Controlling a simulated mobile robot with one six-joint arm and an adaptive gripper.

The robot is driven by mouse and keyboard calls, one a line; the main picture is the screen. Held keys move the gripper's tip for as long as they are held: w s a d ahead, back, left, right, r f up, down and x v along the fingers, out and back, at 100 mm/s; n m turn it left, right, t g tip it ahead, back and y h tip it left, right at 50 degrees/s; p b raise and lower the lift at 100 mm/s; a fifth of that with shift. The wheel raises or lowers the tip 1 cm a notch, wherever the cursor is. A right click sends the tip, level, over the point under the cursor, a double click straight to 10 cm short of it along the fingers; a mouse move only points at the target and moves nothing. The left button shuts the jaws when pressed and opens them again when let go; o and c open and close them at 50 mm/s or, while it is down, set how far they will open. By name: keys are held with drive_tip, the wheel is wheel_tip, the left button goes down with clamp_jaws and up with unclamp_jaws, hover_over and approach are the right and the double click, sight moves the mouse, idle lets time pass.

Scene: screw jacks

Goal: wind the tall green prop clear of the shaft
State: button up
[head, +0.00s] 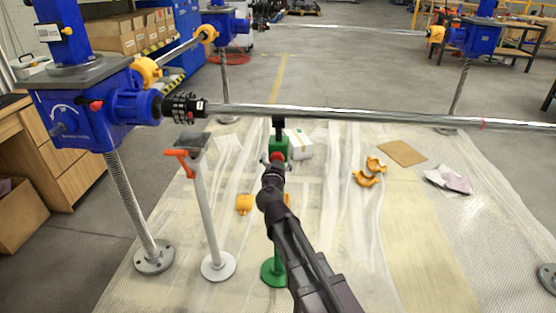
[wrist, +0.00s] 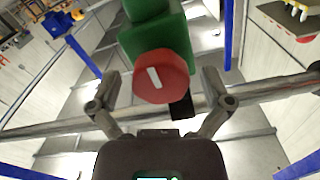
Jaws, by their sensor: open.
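The tall green prop shows in the head view as a green head (head: 279,147) with a dark top just under the shaft (head: 350,114), and a round green base (head: 273,273). Whether its top touches the shaft I cannot tell. My arm hides most of its post. In the wrist view its green body (wrist: 155,35) carries a red knob (wrist: 160,78) with a white mark. My gripper (wrist: 159,74) is open, with one finger on each side of the knob. In the head view my gripper (head: 273,168) is at the prop's head, partly hiding the knob.
A white prop (head: 207,210) with an orange handle stands left of the green one. A blue screw jack (head: 85,105) joins the shaft's left end. Yellow coupling halves (head: 368,173), a white box (head: 298,143) and a brown sheet (head: 402,153) lie on the plastic-covered floor.

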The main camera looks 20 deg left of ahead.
drive_tip(key=c, duration=1.1)
drive_tip(key=shift+d, duration=0.1)
drive_tip(key=shift+c, duration=0.2)
